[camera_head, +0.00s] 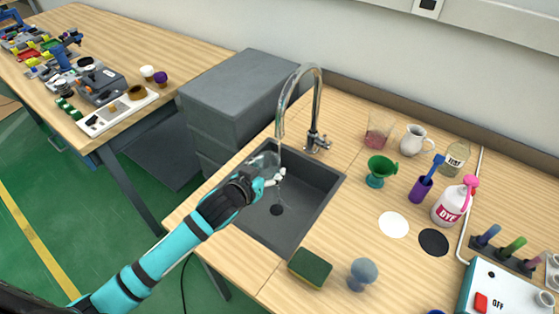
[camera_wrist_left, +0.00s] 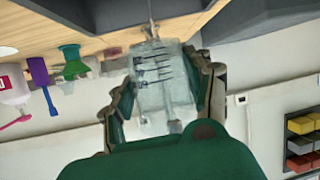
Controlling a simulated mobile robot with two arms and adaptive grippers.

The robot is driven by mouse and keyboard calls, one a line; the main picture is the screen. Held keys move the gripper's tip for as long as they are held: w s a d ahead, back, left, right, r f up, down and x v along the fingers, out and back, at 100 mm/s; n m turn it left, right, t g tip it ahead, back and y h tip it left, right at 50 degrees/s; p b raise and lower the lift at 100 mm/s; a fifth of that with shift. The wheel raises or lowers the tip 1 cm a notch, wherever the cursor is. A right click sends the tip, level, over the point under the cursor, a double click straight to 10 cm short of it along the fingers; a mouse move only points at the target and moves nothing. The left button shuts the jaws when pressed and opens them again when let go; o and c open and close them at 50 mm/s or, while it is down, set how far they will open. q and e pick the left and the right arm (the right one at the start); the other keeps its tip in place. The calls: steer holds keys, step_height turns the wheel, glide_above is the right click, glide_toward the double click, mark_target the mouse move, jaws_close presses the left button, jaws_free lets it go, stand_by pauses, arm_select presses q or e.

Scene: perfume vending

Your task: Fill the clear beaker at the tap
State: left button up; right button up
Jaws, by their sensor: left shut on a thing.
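The clear beaker (camera_head: 264,160) is held over the dark sink (camera_head: 309,198), below the spout of the chrome tap (camera_head: 317,90). My left gripper (camera_head: 272,177) is shut on it. In the left wrist view the beaker (camera_wrist_left: 158,80) sits between the two fingers, with dark graduation marks on its wall. A thin pale line runs down from the spout towards the beaker; I cannot tell for sure that it is running water. The level inside the beaker cannot be read. My right gripper is not in view.
Grey drawer blocks (camera_head: 235,95) stand left of the sink. A sponge (camera_head: 310,268) and a blue-grey round-topped object (camera_head: 362,273) lie at its front right. A green funnel-like cup (camera_head: 380,170), a white jug (camera_head: 415,140) and a dye bottle (camera_head: 452,203) stand to the right.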

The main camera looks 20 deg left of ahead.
arm_select(q)
steer(key=w+d, duration=0.1)
steer(key=w, duration=0.5)
steer(key=shift+d+r, duration=0.2)
steer(key=shift+r, duration=0.2)
